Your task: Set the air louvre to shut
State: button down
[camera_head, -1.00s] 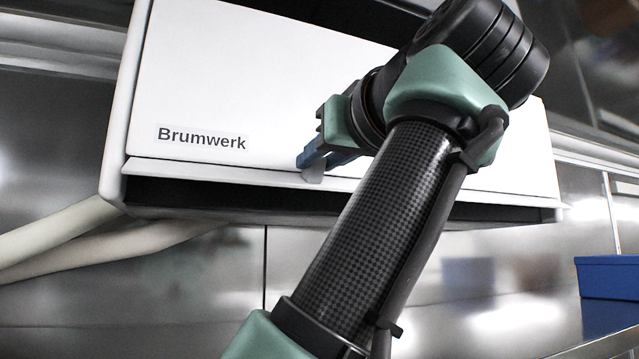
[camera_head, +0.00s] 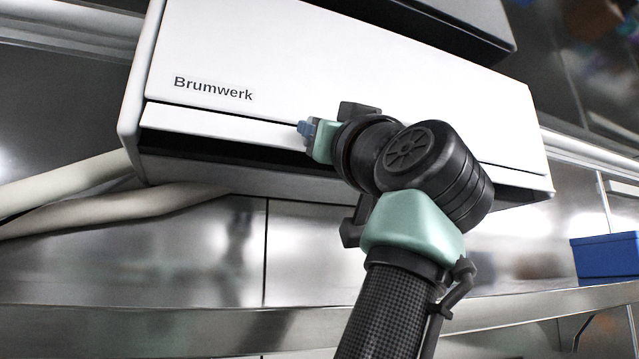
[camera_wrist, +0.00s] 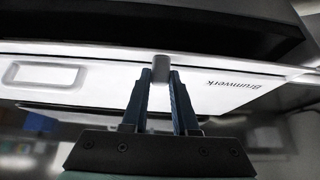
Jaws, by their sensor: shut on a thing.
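The white wall-mounted air unit (camera_head: 400,85) carries the name Brumwerk. Its louvre (camera_head: 215,124) is the long white flap along the lower front edge. It shows its front face at a tilt, with a dark gap (camera_head: 230,156) beneath it. A small grey tab (camera_wrist: 161,63) stands out from the louvre strip (camera_wrist: 105,51) in the wrist view. My gripper (camera_head: 305,129) is at the middle of the louvre, with its blue fingers shut on the tab, one on each side. My wrist hides the louvre just right of the tab in the head view.
Two pale hoses (camera_head: 75,185) run left below the unit. A metal ledge (camera_head: 180,320) crosses below, and a blue box (camera_head: 605,256) sits at the right. A dark object (camera_head: 440,25) lies above the unit. Open space lies beneath the unit.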

jog(key=shift+w+a+f+t+y+b, duration=0.1)
jog(key=shift+w+f+t+y+b, duration=0.25)
jog(key=shift+f+t+b, duration=0.45)
jog(key=shift+r+t, duration=0.25)
jog(key=shift+t, duration=0.05)
jog(key=c, duration=0.7)
grip_release()
